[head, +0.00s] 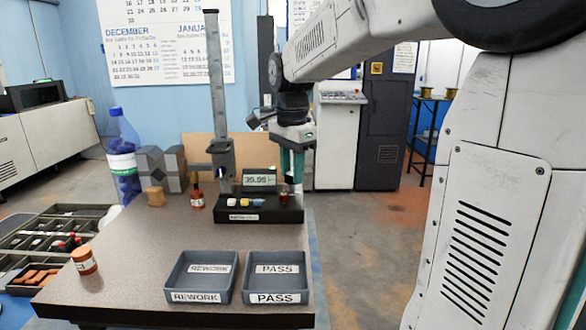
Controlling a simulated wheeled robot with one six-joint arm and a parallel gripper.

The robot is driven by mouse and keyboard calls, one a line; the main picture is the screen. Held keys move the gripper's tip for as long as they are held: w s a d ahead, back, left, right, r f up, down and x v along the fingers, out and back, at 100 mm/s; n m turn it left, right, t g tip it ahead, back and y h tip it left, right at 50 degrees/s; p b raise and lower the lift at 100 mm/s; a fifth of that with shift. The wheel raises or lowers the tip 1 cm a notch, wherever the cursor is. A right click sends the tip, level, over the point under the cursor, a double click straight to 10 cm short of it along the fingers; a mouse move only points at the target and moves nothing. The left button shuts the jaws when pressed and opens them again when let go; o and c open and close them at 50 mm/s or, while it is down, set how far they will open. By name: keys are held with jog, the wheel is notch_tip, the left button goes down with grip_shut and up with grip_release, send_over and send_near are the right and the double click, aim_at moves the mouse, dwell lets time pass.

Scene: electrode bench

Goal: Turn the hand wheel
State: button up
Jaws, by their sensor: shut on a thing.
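The height gauge (213,95) stands at the back right of the table, with a tall graduated column on a black base (258,215). Its display (259,178) reads about 39.95. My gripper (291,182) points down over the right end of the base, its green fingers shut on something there. That thing is mostly hidden by the fingers, and I cannot make out a wheel rim. A small dark red part (284,197) shows at the fingertips; I cannot tell whether it belongs to the hand wheel.
The REWORK tray (202,277) and PASS tray (276,279) lie in front, empty. An orange jar (84,261) is at left. The table between is clear.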

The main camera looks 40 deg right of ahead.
jog(key=shift+d, duration=0.1)
jog(key=o, duration=1)
jog(key=shift+s+d, duration=0.1)
jog(key=shift+r, duration=0.1)
jog(key=shift+r, duration=0.4)
notch_tip(320, 180, up, 7)
jog(key=shift+f, duration=0.1)
